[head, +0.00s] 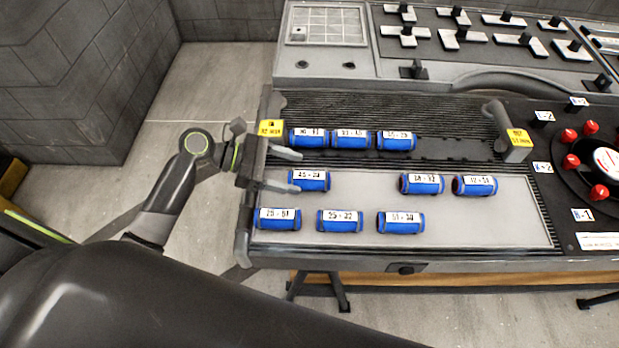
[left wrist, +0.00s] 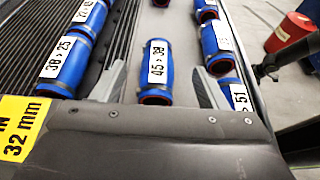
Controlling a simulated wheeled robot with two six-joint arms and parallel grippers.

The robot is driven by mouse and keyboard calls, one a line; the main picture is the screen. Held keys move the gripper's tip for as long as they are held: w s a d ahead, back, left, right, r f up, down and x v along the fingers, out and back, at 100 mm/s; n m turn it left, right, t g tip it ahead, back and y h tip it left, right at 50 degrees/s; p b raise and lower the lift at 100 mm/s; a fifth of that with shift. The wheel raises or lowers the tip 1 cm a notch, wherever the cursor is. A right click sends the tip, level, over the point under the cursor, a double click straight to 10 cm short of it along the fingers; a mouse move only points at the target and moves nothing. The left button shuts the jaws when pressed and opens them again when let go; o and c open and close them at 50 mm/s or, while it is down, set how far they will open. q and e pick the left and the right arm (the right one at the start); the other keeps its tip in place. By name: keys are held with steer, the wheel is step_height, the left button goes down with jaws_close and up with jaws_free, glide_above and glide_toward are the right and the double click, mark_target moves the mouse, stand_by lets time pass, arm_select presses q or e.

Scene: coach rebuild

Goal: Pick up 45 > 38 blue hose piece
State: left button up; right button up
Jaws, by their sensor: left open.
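The blue hose piece labelled 45 > 38 (head: 310,181) lies on the light grey panel, at the left of the middle row. In the left wrist view the same hose piece (left wrist: 157,72) lies between my two fingers, its label facing up. My left gripper (head: 291,171) is open at the left edge of the bench, its fingers pointing right and reaching either side of the piece's left end. I see a gap on each side, so it is not gripped. My right gripper is not in view.
Other blue hose pieces lie close by: 25 > 51 (head: 278,219) in front, a 38 > 25 piece (left wrist: 66,62) behind, more to the right (head: 422,184). A yellow 32 mm block (head: 271,128) stands behind my gripper, another yellow block (head: 518,139) at right.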

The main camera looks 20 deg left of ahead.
mark_target(311, 178)
arm_select(q)
steer(key=shift+f+p+x, duration=0.2)
steer(key=shift+x, duration=1.2)
steer(key=shift+f+p+x, duration=0.15)
steer(key=shift+f+x, duration=0.05)
steer(key=shift+x, duration=1.2)
steer(key=shift+a, duration=0.2)
